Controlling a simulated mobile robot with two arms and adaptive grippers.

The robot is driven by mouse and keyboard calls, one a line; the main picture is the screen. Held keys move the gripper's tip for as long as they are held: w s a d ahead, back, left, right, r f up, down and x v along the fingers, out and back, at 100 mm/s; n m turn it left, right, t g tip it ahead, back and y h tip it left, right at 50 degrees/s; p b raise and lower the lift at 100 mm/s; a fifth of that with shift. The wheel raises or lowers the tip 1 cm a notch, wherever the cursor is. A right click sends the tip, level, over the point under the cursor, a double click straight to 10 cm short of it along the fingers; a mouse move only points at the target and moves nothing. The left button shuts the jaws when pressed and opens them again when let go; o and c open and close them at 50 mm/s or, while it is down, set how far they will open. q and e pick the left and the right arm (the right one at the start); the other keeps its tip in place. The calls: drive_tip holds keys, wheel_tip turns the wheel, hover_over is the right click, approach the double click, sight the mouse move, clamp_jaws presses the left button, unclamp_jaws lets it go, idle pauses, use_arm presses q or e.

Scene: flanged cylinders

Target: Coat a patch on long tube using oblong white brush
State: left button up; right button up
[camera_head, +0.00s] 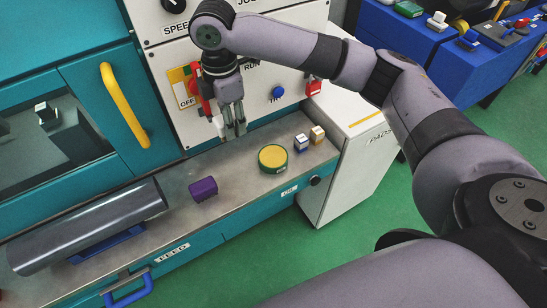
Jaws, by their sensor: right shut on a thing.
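The long tube (85,228) is a dark grey, shiny cylinder. It lies on a blue support (108,246) at the left of the metal ledge. My right gripper (236,132) points down above the back of the ledge, in front of the white control panel. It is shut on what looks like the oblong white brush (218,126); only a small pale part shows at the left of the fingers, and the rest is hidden. The gripper is well to the right of the tube, apart from it. My left gripper is not in view.
A purple block (203,189), a round green tin with a yellow top (273,158) and two small blocks (301,142) (317,134) stand on the ledge (235,182). A yellow door handle (124,105) sticks out behind. A white cabinet (350,165) stands at the right.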

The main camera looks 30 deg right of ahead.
idle(0.3)
drive_tip(key=w+d+f+p, duration=0.1)
drive_tip(key=d+f+p, duration=0.3)
drive_tip(key=d+p, duration=0.15)
drive_tip(key=p, duration=0.4)
hover_over(273, 156)
wheel_tip(273, 156, down, 6)
wheel_tip(273, 156, down, 6)
drive_tip(key=b, duration=0.6)
drive_tip(key=shift+w+d, duration=0.1)
drive_tip(key=shift+f, duration=0.45)
idle(2.3)
wheel_tip(273, 156, up, 7)
drive_tip(key=p, duration=0.8)
